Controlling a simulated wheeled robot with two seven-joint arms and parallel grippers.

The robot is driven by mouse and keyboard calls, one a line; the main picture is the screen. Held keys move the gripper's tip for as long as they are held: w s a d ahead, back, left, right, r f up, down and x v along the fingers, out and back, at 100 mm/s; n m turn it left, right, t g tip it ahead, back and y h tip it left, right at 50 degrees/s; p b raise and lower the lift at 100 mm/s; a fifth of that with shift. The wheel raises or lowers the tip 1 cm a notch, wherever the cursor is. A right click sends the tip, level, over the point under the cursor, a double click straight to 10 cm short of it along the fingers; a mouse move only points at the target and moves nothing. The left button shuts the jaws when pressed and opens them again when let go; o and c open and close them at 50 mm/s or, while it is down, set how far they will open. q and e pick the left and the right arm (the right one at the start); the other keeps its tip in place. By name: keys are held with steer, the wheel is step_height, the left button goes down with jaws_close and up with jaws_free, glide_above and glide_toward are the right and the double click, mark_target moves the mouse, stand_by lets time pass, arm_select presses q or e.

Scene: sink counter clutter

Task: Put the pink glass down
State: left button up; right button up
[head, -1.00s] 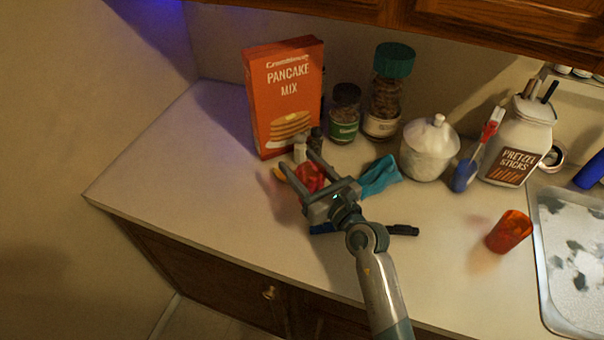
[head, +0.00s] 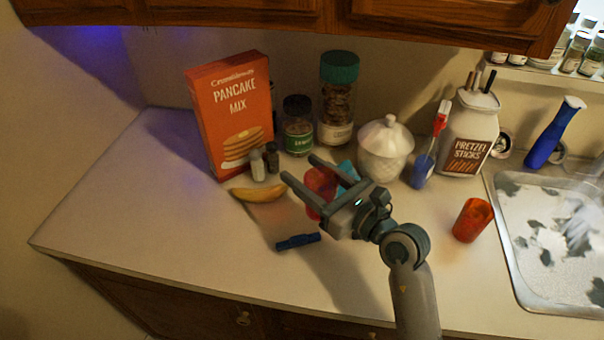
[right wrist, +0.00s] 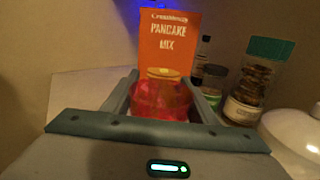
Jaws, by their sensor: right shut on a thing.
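The pink glass (head: 320,184) is between the fingers of my right gripper (head: 302,178), which is shut on it. In the head view the glass is partly hidden by the gripper, over the middle of the counter. In the right wrist view the pink glass (right wrist: 161,98) shows between the two fingers, with the pancake mix box behind it. I cannot tell how far its base is from the counter. My left gripper is not in view.
A banana (head: 259,193) and a blue marker-like object (head: 298,241) lie close by. The pancake box (head: 232,115), jars (head: 338,100) and white sugar pot (head: 384,150) stand behind. An orange glass (head: 472,220) is near the sink (head: 508,265). The counter's left is clear.

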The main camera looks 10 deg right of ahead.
mark_target(336, 194)
stand_by(0.4)
steer(key=shift+m+h, duration=0.3)
steer(key=shift+h, duration=0.1)
steer(key=d+f, duration=0.1)
steer(key=d, duration=0.1)
steer(key=s+d+f+b, duration=0.1)
steer(key=f, duration=0.1)
steer(key=s+d+f+b, duration=0.1)
steer(key=d, duration=0.1)
steer(key=shift+s+d+f, duration=0.2)
steer(key=shift+d, duration=0.15)
steer(key=s+d+f+t+h+b, duration=0.1)
steer(key=s+d+f+b, duration=0.1)
steer(key=d, duration=0.5)
steer(key=shift+s+f+m+b, duration=0.3)
steer(key=shift+s+m, duration=0.1)
steer(key=shift+s, duration=0.45)
